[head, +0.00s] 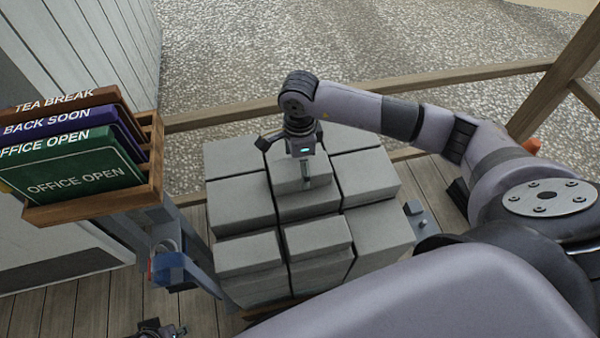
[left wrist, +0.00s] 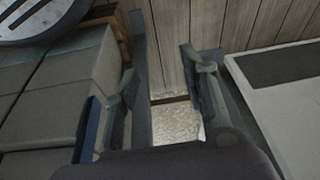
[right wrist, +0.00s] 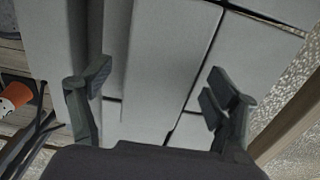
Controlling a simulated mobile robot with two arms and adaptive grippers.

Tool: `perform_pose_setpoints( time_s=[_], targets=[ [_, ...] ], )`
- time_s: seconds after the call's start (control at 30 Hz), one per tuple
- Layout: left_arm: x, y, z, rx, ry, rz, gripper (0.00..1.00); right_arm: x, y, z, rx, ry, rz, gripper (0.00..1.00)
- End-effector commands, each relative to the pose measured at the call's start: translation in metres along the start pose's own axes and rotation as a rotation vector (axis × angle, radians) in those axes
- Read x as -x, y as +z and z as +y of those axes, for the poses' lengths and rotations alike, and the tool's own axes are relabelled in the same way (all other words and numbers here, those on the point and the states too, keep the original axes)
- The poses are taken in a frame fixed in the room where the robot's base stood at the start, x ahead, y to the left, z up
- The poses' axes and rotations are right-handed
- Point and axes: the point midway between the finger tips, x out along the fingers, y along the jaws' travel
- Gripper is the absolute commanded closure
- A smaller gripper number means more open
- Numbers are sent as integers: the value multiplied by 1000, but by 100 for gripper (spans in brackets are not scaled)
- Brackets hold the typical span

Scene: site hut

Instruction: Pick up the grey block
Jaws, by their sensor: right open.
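Several alike grey blocks are stacked in the middle of the head view; I cannot tell which one is meant. My right gripper (head: 300,172) is above the stack, over a raised middle grey block (head: 305,203). In the right wrist view its fingers (right wrist: 160,95) are spread apart, with a long grey block face (right wrist: 165,65) showing between and beyond them. Whether they touch it I cannot tell. My left gripper (left wrist: 163,85) is open and empty beside the stack's side (left wrist: 55,100). In the head view only a bit of it shows at the bottom edge.
A wooden rack (head: 95,207) with OFFICE OPEN, BACK SOON and TEA BREAK signs stands left of the stack on a grey-blue post. A wooden railing (head: 220,118) runs behind. An orange and white object (right wrist: 15,97) shows left in the right wrist view.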

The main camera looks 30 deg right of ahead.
Motion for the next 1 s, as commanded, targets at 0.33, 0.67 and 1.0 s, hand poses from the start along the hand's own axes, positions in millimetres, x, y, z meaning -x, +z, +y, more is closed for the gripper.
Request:
perform_pose_setpoints(
  time_s=[0.33,0.67,1.0],
  targets=[
    [13,-2,-1,1,-1,5,60,-22,0,0,0,-1,0,18],
    [13,-2,0,1,-1,5,60,-22,0,0,0,-1,0,34],
    [12,-2,0,2,-1,5,60,-22,0,0,0,-1,0,57]
  ],
)
